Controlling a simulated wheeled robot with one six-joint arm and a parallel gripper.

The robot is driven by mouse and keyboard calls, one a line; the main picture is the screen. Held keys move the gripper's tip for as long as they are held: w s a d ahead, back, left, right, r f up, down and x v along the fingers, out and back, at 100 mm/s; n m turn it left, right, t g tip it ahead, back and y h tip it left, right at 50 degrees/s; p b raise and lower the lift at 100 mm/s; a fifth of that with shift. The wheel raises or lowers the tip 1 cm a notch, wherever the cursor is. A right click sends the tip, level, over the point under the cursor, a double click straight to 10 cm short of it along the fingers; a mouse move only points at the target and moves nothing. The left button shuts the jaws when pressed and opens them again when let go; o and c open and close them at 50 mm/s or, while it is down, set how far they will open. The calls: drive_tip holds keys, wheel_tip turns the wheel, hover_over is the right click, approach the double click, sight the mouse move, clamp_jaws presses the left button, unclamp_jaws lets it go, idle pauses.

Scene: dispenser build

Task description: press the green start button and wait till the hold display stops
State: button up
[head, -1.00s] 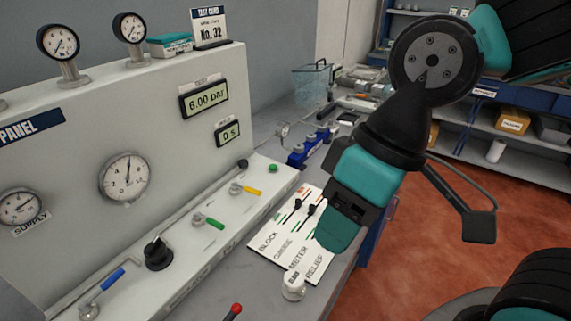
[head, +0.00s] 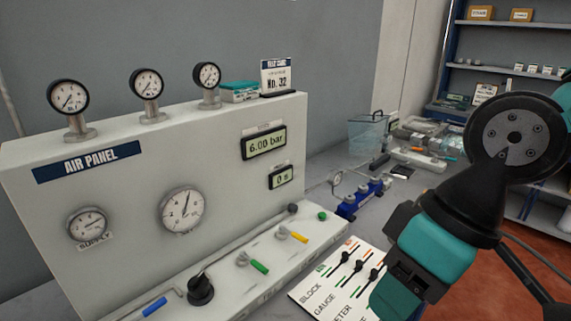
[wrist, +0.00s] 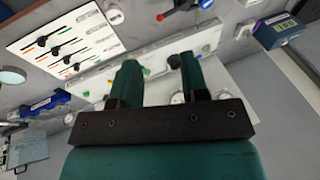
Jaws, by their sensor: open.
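The green start button (head: 322,216) is a small round knob at the far right end of the air panel's ledge (head: 222,275). A small green spot that may be it shows in the wrist view (wrist: 86,94). The hold display (head: 282,178) on the panel face reads 0 s. My gripper (head: 388,298) is at the lower right in the head view, in front of a printed card and apart from the button. In the wrist view its two fingers (wrist: 158,62) are spread with nothing between them.
A larger display (head: 264,145) reads 6.00 bar. Yellow (head: 292,235) and green (head: 252,262) valve levers and a black knob (head: 201,290) stand along the ledge. The white card (head: 330,285) carries sliders. Blue fittings (head: 362,197) stand right of the panel.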

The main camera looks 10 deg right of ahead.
idle(0.7)
clamp_jaws()
idle(1.5)
drive_tip(key=shift+s+d, duration=0.1)
